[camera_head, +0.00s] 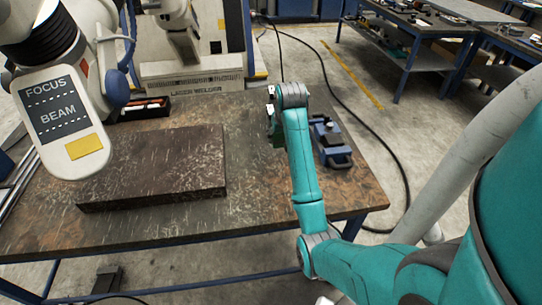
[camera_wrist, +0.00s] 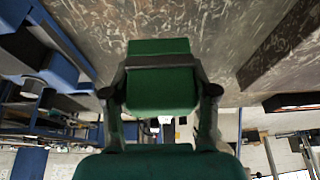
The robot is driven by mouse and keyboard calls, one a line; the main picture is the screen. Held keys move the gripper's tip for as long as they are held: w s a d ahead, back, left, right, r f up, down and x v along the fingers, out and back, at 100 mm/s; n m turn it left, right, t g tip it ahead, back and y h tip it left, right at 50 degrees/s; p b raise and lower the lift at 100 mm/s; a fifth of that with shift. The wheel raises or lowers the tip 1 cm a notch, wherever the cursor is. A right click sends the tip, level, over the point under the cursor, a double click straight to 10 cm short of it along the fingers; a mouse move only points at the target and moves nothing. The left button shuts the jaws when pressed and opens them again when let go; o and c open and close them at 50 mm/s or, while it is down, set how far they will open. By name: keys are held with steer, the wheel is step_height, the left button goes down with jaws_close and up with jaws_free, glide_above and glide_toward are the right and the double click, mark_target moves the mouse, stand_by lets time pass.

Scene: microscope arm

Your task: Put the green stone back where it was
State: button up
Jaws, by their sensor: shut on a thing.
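In the wrist view the green stone (camera_wrist: 160,75) is a dark green block between the two fingers of my gripper (camera_wrist: 160,92). The fingers press on its left and right sides. In the head view my gripper (camera_head: 271,116) is over the right part of the worktable (camera_head: 255,225), to the right of a large dark slab. My arm hides most of the stone there; a bit of dark green (camera_head: 277,137) shows by the fingers. I cannot tell whether the stone touches the table top.
The dark slab (camera_head: 160,172) lies on the table's left half. A blue clamp-like tool (camera_head: 328,140) lies right of my arm. A panel marked FOCUS and BEAM (camera_head: 62,120) hangs at the left. A small black tray (camera_head: 145,108) stands behind the slab. The table's front strip is clear.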

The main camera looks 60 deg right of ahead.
mark_target(279, 157)
steer(key=shift+f, duration=4)
steer(key=shift+f, duration=0.1)
steer(key=o, duration=1.1)
